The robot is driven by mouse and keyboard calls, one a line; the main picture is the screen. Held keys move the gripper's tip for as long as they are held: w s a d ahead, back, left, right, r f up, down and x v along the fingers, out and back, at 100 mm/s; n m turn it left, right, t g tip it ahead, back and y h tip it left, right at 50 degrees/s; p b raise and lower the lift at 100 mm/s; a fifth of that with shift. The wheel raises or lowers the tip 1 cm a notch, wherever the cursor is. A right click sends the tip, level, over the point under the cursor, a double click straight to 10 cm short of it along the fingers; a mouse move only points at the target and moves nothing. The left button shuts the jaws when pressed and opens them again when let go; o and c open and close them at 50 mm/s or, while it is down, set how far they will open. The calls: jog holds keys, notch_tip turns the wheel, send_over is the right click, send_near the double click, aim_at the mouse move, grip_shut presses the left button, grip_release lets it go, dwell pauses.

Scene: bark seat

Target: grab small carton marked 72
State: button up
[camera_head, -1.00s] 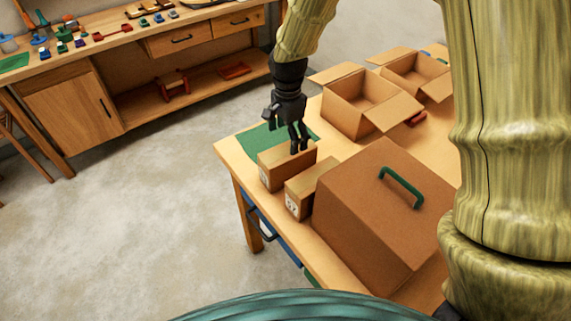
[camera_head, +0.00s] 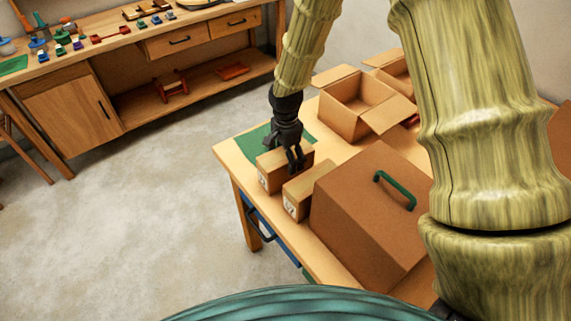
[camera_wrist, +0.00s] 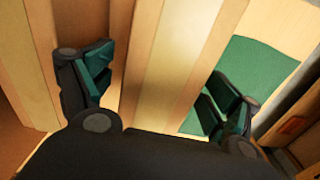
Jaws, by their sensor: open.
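Two small tan cartons stand side by side near the table's left end. The back carton (camera_head: 272,172) has a pale label on its end, too small to read. The front carton (camera_head: 297,205) also has a dark-printed label, whose number I cannot read surely. My gripper (camera_head: 296,162) is down at the back carton, pointing downward. In the wrist view my gripper (camera_wrist: 160,88) is open, with one finger on each side of the back carton (camera_wrist: 172,65). The left finger is in the narrow gap beside the front carton (camera_wrist: 45,50). I see no grip.
A large brown box with a green handle (camera_head: 395,190) stands right of the front carton. Open cardboard boxes (camera_head: 360,103) stand behind. A green mat (camera_head: 252,142) lies by the back carton on the wooden table (camera_head: 228,160). A workbench (camera_head: 100,62) stands at the back left.

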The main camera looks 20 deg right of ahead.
jog(key=shift+f+p, duration=0.6)
jog(key=shift+f, duration=1.1)
jog(key=c, duration=1.3)
